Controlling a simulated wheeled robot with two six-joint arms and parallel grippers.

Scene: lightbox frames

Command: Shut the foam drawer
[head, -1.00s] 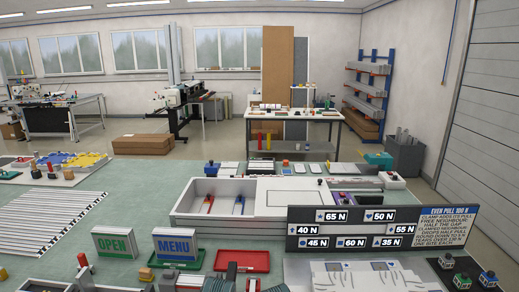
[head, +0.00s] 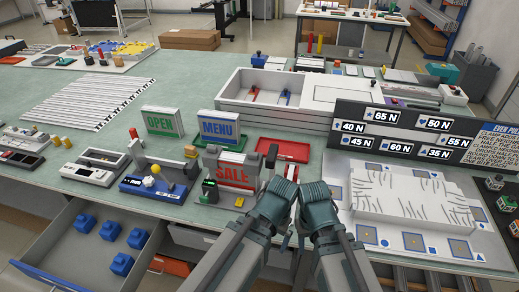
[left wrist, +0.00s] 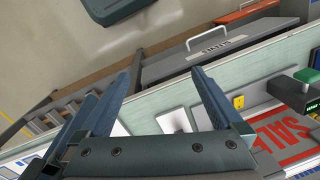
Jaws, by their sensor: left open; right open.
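A grey drawer (head: 65,235) stands pulled out below the bench at the lower left of the head view. It has a blue front edge and holds several blue blocks (head: 122,264). I cannot read a label on it, so I cannot tell for sure that it is the foam drawer. My left gripper (head: 284,186) is open and empty above the bench's front edge, right of the drawer and apart from it. Its two spread fingers show in the left wrist view (left wrist: 160,85). My right gripper (head: 316,188) is open close beside it, also away from the drawer.
A grey drawer with a white handle (left wrist: 208,36) and an orange-fronted one (head: 170,265) sit under the bench. A SALE sign (head: 236,172) and small devices stand along the front edge. A white block (head: 410,195) and force board (head: 420,132) are at the right.

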